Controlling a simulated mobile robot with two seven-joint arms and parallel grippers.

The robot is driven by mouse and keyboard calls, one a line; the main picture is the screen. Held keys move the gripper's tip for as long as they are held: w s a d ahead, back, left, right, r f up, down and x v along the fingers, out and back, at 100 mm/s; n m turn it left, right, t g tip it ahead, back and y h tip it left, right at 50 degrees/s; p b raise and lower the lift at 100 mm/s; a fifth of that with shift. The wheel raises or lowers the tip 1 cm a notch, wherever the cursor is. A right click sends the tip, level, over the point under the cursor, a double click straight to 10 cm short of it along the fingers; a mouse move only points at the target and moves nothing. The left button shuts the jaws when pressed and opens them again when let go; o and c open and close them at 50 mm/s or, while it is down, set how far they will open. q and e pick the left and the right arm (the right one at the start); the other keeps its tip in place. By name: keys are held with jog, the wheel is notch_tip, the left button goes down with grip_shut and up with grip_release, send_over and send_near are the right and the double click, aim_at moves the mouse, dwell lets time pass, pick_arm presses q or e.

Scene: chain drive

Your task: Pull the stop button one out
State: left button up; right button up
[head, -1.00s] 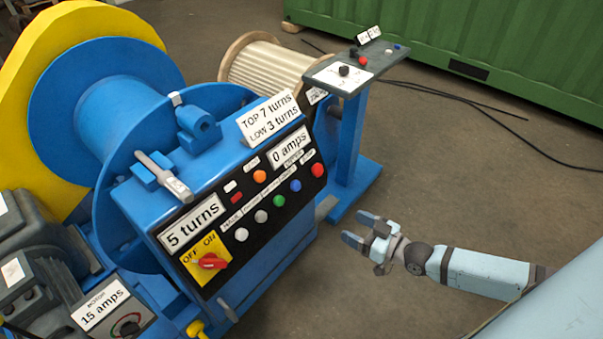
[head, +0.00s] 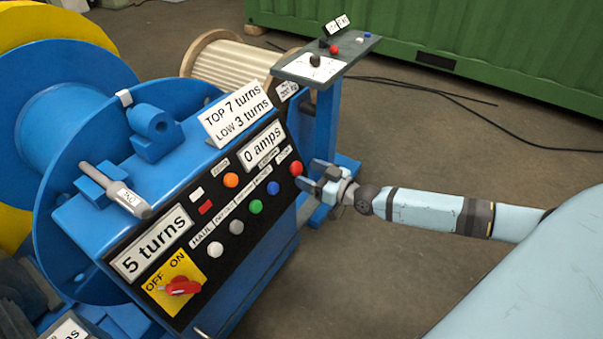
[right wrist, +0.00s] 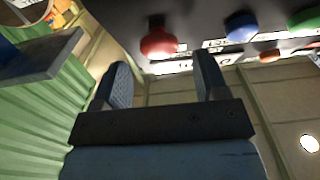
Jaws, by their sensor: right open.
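A red round button (head: 296,168) sits at the right end of the top of the black control panel (head: 222,262) on the blue winch; its label is too small to read. My right gripper (head: 311,175) is open and empty, close to the right of this button, with its fingers toward the panel. In the right wrist view the red button (right wrist: 158,43) is just beyond the fingertips, roughly midway between the two open fingers (right wrist: 162,63). The fingers do not appear to touch it. My left gripper is not in view.
A blue button (head: 273,188) and a green button (head: 256,207) are beside the red one. A red rotary switch (head: 180,287) is lower left. A grey pedestal table (head: 300,70) with another red button (head: 333,49) stands behind my gripper. The floor at right is open.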

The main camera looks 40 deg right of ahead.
aim_at(299, 169)
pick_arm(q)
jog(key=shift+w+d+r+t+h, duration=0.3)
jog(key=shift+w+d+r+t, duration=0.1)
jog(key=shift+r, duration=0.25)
pick_arm(e)
jog(key=shift+x, duration=1.5)
jog(key=shift+c, duration=0.5)
